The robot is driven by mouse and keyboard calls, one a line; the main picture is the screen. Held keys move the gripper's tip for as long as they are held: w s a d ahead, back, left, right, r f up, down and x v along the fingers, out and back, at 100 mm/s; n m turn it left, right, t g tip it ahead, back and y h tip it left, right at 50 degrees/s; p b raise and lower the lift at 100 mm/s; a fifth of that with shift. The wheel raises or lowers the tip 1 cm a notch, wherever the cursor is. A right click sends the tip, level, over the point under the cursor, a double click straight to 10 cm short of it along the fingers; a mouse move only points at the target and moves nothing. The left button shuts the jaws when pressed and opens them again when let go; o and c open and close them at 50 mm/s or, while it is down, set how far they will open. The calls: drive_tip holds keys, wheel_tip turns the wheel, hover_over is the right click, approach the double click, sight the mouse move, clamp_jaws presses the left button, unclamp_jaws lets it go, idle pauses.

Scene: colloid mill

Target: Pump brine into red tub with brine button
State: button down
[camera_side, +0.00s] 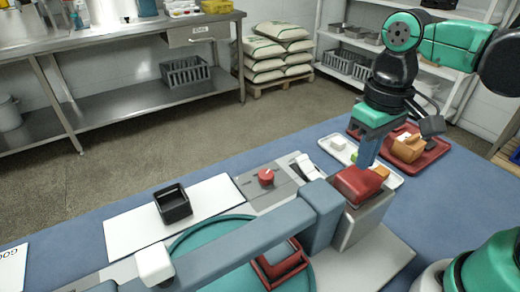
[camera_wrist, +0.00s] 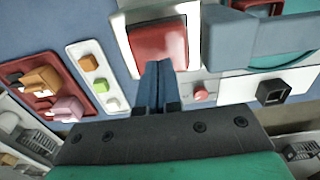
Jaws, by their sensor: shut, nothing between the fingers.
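A red tub (camera_side: 280,262) sits on a teal disc (camera_side: 190,238) under a blue-grey arm of the machine; its edge also shows in the wrist view (camera_wrist: 258,6). A broad red pad (camera_side: 357,184) tops a silver housing (camera_side: 362,217) at the right end of that arm; it shows in the wrist view (camera_wrist: 157,45) too. No label shows which control is the brine button. My gripper (camera_side: 367,164) is shut and empty, pointing down at the pad's far edge. In the wrist view its fingertips (camera_wrist: 158,64) overlap the pad's edge; I cannot tell whether they touch.
A grey panel carries a red knob (camera_side: 266,176) and a white switch (camera_side: 304,168). A black tub (camera_side: 173,207) stands on a white board (camera_side: 122,232). Behind my gripper are a white tray (camera_wrist: 79,77) with small cubes and a red tray (camera_side: 437,150) with an orange object (camera_side: 408,147).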

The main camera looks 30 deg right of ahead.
sight(359, 177)
drive_tip(key=shift+f, duration=2.05)
idle(0.5)
idle(0.4)
drive_tip(key=shift+r, duration=3.8)
drive_tip(key=shift+r, duration=0.75)
idle(0.5)
